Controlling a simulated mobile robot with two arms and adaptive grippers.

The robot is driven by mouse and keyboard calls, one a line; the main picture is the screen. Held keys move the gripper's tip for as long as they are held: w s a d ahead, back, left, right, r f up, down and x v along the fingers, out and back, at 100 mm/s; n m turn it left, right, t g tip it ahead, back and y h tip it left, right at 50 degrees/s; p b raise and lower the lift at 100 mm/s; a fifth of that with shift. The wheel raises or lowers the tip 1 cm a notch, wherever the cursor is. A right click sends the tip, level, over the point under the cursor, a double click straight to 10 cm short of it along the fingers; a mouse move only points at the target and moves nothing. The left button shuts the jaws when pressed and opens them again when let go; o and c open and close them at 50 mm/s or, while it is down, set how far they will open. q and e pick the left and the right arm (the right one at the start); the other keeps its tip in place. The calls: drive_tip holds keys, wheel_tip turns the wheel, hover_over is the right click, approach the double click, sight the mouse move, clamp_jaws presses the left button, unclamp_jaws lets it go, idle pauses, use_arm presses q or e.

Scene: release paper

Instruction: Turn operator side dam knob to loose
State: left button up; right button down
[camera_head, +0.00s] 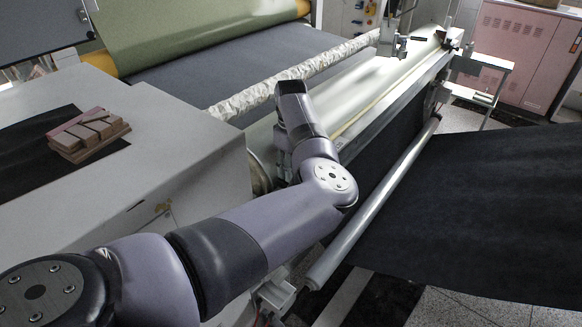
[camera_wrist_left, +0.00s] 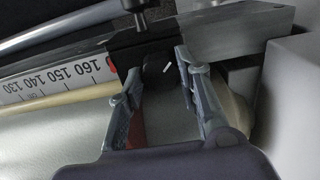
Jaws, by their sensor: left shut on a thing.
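My left gripper (camera_wrist_left: 156,68) shows in the left wrist view, its two grey fingers on either side of a black knob (camera_wrist_left: 158,60) with a short white mark. The fingers are shut on this knob, which sits at the end of the machine's rail. In the head view my left arm reaches from the lower left to the near end of the long roller. The fingers and the knob are hard to make out there, as the wrist and arm cover them. My right gripper is not in view.
A white scale with black numbers (camera_wrist_left: 60,78) runs beside the knob in the left wrist view. A black post (camera_wrist_left: 140,8) stands beyond it. In the head view, a grey cabinet (camera_head: 180,130) carrying brown blocks (camera_head: 88,133) is left of the arm. Dark sheet material (camera_head: 470,210) spreads at right.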

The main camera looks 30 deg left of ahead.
use_arm(q)
drive_tip(key=c, duration=0.5)
drive_tip(key=shift+r, duration=0.1)
drive_tip(key=shift+m+p, duration=0.3)
drive_tip(key=shift+p, duration=0.25)
drive_tip(key=m+p, duration=0.4)
drive_tip(key=p, duration=0.1)
drive_tip(key=m+p, duration=0.4)
drive_tip(key=p, duration=0.1)
drive_tip(key=shift+a+r, duration=0.1)
drive_tip(key=shift+r, duration=0.1)
drive_tip(key=m+p, duration=0.3)
drive_tip(key=m, duration=0.1)
drive_tip(key=shift+f+m, duration=0.1)
drive_tip(key=shift+m, duration=0.3)
drive_tip(key=shift+m+p, duration=0.45)
drive_tip(key=shift+m, duration=0.65)
drive_tip(key=shift+f+m, duration=0.1)
drive_tip(key=shift+m, duration=1)
